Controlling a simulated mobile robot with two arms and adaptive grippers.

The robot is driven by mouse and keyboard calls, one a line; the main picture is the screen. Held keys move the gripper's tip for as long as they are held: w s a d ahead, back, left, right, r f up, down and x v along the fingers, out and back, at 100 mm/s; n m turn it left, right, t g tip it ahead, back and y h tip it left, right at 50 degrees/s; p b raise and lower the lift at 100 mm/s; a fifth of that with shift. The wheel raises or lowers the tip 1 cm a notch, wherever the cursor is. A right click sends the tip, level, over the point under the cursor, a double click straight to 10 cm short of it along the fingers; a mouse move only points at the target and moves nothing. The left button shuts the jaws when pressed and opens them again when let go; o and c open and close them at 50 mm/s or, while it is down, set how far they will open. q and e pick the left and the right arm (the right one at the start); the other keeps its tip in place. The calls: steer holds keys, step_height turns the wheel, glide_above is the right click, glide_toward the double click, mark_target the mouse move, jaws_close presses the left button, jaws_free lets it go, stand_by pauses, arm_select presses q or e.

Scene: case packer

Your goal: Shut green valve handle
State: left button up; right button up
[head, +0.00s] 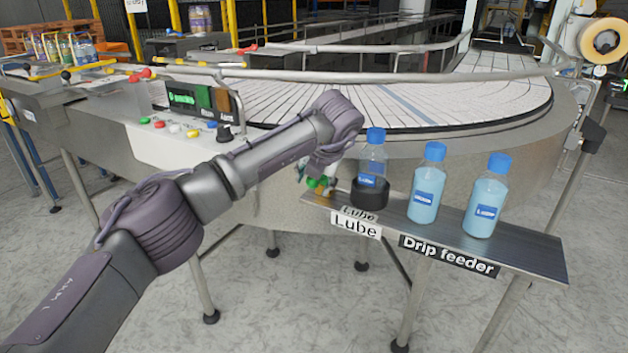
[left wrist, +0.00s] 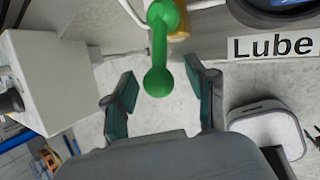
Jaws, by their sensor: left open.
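The green valve handle (left wrist: 158,48) shows in the left wrist view as a short bar with a round knob at each end. It hangs from a brass-coloured fitting (left wrist: 178,20) at the top. My left gripper (left wrist: 163,92) is open. The lower knob shows between its two fingers, with a gap on each side; I cannot tell how deep it sits. In the head view a small part of the green handle (head: 318,184) shows below my wrist, at the left end of the Lube shelf. My left gripper is mostly hidden there by my wrist. My right gripper is not in view.
The shelf (head: 520,250) holds a bottle in a black holder (head: 370,193) and two blue bottles (head: 427,185) (head: 486,198) right of my wrist. The conveyor (head: 400,105) curves behind. A control panel (head: 180,135) stands left. A white box (left wrist: 268,125) lies lower right in the wrist view.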

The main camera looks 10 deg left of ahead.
arm_select(q)
steer(key=v, duration=1.2)
